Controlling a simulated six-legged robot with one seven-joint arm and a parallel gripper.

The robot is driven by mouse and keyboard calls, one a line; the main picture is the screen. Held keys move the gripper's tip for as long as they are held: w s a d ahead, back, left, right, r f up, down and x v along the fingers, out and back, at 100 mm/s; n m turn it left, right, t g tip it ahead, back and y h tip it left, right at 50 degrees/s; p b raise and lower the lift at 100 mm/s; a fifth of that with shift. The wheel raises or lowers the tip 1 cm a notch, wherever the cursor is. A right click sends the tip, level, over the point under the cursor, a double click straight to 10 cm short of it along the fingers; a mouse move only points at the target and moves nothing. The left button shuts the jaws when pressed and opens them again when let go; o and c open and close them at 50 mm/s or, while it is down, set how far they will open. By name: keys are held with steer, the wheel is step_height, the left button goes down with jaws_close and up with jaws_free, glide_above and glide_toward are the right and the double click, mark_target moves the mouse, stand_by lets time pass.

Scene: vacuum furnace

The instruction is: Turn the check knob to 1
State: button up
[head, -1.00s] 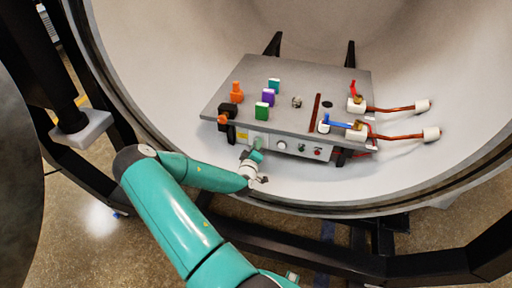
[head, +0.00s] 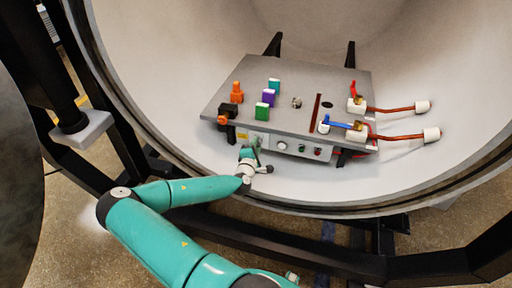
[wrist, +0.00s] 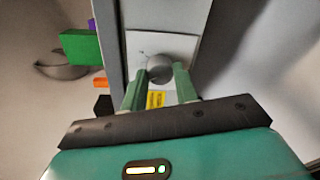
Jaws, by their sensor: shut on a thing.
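The check knob (wrist: 158,66) is a round grey knob on a white plate, seen in the wrist view. My gripper (wrist: 160,73) has its two green fingers on either side of it, shut on it. In the head view my gripper (head: 251,153) is at the left part of the control box's front panel and covers the knob. The knob's pointer and the number it points to are too blurred to read. A yellow label (wrist: 155,99) is on the panel between the fingers.
The grey control box (head: 335,80) stands inside the round furnace chamber. On its top are green (head: 262,111), purple and teal blocks and orange-black connectors. A white dial (head: 282,145) is right of my gripper. Copper pipes (head: 398,108) leave the right side.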

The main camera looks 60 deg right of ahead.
steer(key=shift+n, duration=0.6)
steer(key=o, duration=1)
steer(key=v, duration=1.4)
steer(key=shift+f, duration=0.1)
